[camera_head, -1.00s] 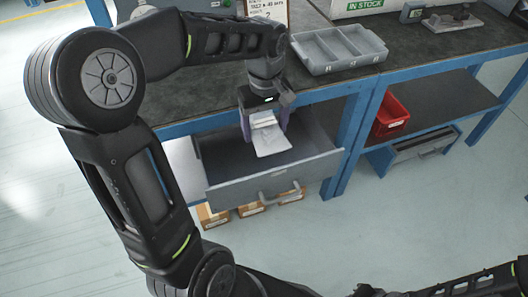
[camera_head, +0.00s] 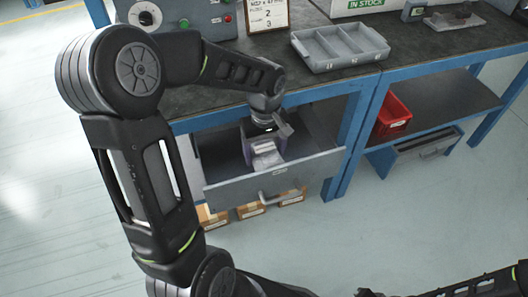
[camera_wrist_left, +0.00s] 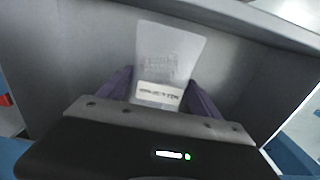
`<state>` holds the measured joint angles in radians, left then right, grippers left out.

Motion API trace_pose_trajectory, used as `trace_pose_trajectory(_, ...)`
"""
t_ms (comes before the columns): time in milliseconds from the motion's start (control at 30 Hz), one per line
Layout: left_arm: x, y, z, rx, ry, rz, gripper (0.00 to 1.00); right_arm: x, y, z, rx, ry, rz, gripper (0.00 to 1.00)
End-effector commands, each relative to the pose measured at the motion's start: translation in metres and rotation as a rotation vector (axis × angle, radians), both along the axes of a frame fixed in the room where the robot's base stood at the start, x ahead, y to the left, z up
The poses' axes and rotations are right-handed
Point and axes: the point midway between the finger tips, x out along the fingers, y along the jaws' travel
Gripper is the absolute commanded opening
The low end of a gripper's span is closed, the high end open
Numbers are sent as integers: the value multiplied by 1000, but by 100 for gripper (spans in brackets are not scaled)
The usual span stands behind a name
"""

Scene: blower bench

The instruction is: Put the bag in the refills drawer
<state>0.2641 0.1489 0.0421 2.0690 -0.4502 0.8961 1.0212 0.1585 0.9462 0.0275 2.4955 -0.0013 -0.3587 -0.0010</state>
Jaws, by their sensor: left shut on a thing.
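The bag (camera_head: 266,158) is pale and partly clear, with a white label. My left gripper (camera_head: 264,148) is shut on it and holds it inside the open grey drawer (camera_head: 285,181) under the bench. In the left wrist view the bag (camera_wrist_left: 168,58) hangs out beyond the purple fingers of the gripper (camera_wrist_left: 158,92), with grey drawer walls around it. I cannot tell whether the bag touches the drawer floor. The drawer's front label is too small to read. My right gripper is not clearly in view; only part of that arm shows at the bottom right.
A grey divided tray (camera_head: 340,47) stands on the bench top above the drawer. A red bin (camera_head: 392,117) sits on the lower shelf at right. Cardboard boxes (camera_head: 250,210) lie below the drawer. A blue bench leg (camera_head: 354,140) stands right of it.

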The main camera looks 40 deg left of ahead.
Motion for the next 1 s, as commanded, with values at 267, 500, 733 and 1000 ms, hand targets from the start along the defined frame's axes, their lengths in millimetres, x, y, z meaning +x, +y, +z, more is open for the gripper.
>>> trace_pose_trajectory(267, 5, 7, -9, 1, -3, 0, 5, 0, 0, -3, 0, 0, 0, 0)
trace_pose_trajectory(500, 5, 7, -13, 1, -3, -1, 5, 0, 0, -7, 0, 0, -1, 0)
trace_pose_trajectory(733, 5, 6, -12, 0, -1, -1, 92, 0, 0, -5, 0, 0, -1, 0)
trace_pose_trajectory(1000, 5, 7, -12, 0, -1, -1, 96, 0, 0, -5, 0, 0, -1, 0)
